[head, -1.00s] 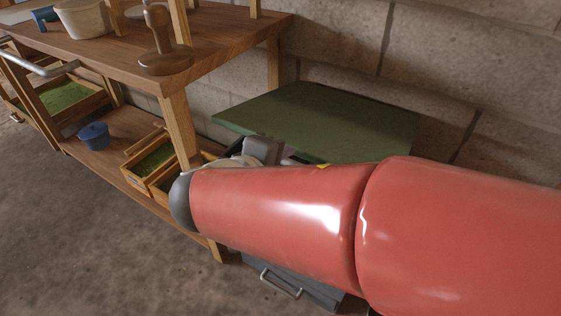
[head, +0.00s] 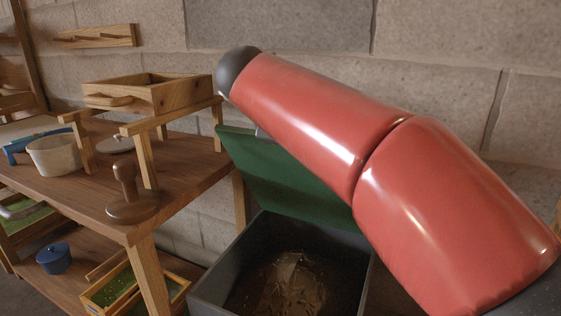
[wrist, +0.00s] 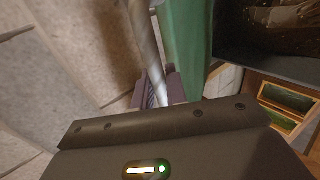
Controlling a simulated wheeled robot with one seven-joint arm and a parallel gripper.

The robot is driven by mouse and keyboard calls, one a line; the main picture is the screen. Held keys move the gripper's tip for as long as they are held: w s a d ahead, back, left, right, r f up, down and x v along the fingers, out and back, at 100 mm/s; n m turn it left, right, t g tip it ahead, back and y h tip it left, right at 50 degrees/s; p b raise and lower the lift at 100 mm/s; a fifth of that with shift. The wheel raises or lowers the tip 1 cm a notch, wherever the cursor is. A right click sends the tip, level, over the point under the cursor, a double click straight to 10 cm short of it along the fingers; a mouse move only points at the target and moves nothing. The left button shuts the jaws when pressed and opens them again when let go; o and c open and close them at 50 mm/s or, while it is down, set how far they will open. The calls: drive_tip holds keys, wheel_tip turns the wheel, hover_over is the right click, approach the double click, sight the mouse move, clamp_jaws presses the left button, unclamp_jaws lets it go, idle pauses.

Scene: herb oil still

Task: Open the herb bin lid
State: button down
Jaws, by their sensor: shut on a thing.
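The green herb bin lid (head: 275,178) stands tilted up at the back of the dark grey bin (head: 220,270). The bin's inside is visible, with brownish crumpled contents (head: 293,285) in it. In the wrist view, the lid (wrist: 187,50) is seen nearly edge-on beside the bin's dark opening. My gripper (wrist: 153,92) is shut on a pale metal bar, the lid handle (wrist: 148,48), at the lid's side. In the head view my red arm reaches over the bin and hides the gripper and part of the lid.
A wooden bench (head: 185,165) stands left of the bin. It carries a wooden stamp (head: 130,195), a pale pot (head: 60,155) and a raised wooden box (head: 160,92). Wooden trays with green contents (head: 118,288) and a blue pot (head: 54,258) sit below. A block wall (head: 470,60) stands close behind.

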drive_tip(key=w+d+r, duration=0.4)
drive_tip(key=w, duration=0.5)
drive_tip(key=shift+w+r, duration=0.15)
drive_tip(key=shift+r, duration=0.1)
drive_tip(key=c, duration=1.5)
unclamp_jaws()
drive_tip(key=shift+a, duration=0.1)
